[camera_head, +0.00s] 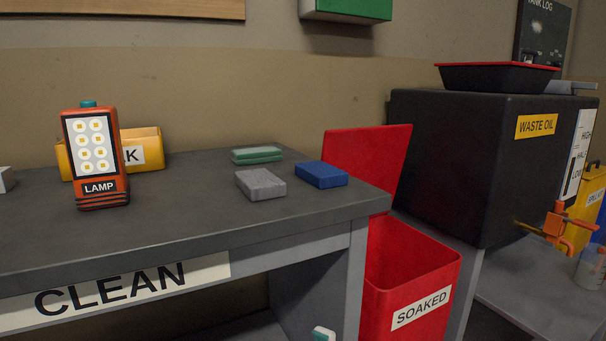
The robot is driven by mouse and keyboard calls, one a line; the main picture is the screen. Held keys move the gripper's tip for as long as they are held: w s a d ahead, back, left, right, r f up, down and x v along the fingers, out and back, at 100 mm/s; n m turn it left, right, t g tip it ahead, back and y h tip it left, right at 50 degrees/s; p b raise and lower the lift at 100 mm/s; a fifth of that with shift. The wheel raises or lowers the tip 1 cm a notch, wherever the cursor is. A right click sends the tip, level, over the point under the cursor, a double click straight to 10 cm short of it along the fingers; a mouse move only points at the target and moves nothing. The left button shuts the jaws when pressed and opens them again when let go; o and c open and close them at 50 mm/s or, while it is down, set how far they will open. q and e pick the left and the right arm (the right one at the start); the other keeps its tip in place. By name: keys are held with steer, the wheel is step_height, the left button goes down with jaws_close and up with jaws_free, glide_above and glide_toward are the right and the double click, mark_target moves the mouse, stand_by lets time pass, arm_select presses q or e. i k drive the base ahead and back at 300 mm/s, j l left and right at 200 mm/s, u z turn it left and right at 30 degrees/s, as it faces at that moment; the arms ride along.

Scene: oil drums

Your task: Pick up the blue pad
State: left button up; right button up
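The blue pad (321,174) lies flat near the right end of the dark workbench top (180,222). A grey pad (261,184) lies just left of it and a little nearer. A green pad (257,154) lies behind these two, to the left of the blue pad. Nothing lies on the blue pad. Neither of my grippers can be made out in the head view.
An orange lamp (96,160) and a yellow box (142,151) stand at the bench's left. A red bin (412,287) marked SOAKED, its lid up, stands beyond the right edge. A black waste oil tank (455,150) stands further right. The front bench top is clear.

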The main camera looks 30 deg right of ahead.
mark_target(321, 175)
steer(key=z, duration=1.1)
steer(key=l, duration=0.15)
steer(key=i+z, duration=0.05)
